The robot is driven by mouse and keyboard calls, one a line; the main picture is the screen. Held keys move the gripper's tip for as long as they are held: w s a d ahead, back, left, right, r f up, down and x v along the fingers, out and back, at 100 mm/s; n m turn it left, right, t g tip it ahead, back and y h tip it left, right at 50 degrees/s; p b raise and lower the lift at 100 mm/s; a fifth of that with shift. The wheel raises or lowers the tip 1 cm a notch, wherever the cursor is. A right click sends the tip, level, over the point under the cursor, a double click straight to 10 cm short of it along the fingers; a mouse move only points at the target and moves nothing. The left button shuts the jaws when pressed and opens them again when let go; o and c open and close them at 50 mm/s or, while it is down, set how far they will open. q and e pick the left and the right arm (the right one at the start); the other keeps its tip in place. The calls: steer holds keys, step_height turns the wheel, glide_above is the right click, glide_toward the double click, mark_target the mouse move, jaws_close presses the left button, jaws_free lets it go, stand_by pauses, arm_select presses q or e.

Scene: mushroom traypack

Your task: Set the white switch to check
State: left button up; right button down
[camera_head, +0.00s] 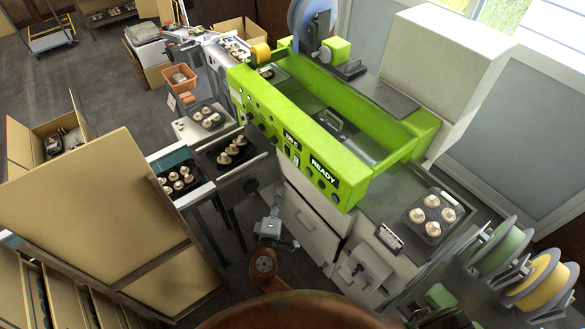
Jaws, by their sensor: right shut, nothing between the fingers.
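The green machine (262,108) stands in the middle, with dark displays, buttons and knobs along its front panel. The right display reads READY (324,171). A small white switch (296,161) seems to sit on the panel below and between the two displays; its setting is too small to read. My right gripper (276,202) is shut and empty, below and in front of the panel, apart from it. My left gripper is not in view.
Mushroom trays stand at the left (228,153) and on the right worktop (432,216). A large cardboard box (90,210) fills the left foreground. Green (500,250) and yellow (540,283) film reels stand at the lower right. Grey drawers (308,222) are under the machine.

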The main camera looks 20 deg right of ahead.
steer(key=shift+f, duration=0.1)
arm_select(q)
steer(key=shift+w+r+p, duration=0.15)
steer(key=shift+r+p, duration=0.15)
steer(key=shift+p, duration=0.05)
arm_select(e)
steer(key=s+d+x, duration=0.1)
steer(key=d+x, duration=0.1)
steer(key=x, duration=1.1)
steer(key=shift+s+d, duration=0.15)
steer(key=shift+d, duration=0.1)
steer(key=shift+f, duration=0.15)
